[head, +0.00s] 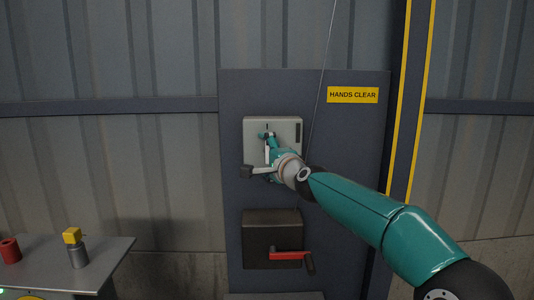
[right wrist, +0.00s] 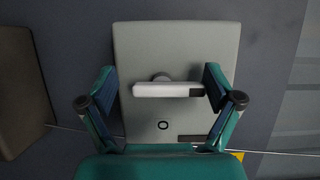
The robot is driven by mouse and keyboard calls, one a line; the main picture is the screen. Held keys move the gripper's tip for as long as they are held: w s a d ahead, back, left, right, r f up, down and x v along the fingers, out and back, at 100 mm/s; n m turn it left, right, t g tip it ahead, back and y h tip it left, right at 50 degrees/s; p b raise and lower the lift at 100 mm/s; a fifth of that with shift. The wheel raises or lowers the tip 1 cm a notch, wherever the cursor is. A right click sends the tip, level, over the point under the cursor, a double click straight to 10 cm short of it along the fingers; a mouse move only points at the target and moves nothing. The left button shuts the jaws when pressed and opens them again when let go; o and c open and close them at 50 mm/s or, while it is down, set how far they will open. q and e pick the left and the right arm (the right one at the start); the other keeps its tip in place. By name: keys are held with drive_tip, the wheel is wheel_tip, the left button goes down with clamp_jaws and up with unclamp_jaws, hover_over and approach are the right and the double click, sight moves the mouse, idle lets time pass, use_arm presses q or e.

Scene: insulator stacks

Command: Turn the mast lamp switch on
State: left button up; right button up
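The switch box (head: 286,126) is a pale grey box on a dark wall panel. In the right wrist view, the box (right wrist: 175,45) fills the middle. Its white bar handle (right wrist: 165,91) lies level across that view on a round hub, with an "O" mark (right wrist: 163,125) below it. My right gripper (head: 268,144) is in front of the box; its fingers (right wrist: 158,75) are spread, one on each side of the handle. The handle's right end is close to the right finger; I cannot tell whether they touch. My left gripper is not in view.
Below the switch box is a dark box (head: 258,234) with a red crank handle (head: 287,255). A "HANDS CLEAR" sign (head: 353,95) is at upper right, and a thin cable (head: 325,60) hangs before the panel. A table (head: 112,260) at lower left holds a yellow-topped piece (head: 72,236) and a red piece (head: 10,250).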

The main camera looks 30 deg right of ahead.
drive_tip(key=shift+s+d+r, duration=0.1)
drive_tip(key=shift+s+r, duration=0.05)
drive_tip(key=shift+r, duration=0.1)
drive_tip(key=shift+s, duration=0.1)
drive_tip(key=s+a, duration=0.2)
drive_tip(key=s, duration=0.9)
drive_tip(key=shift+s, duration=0.3)
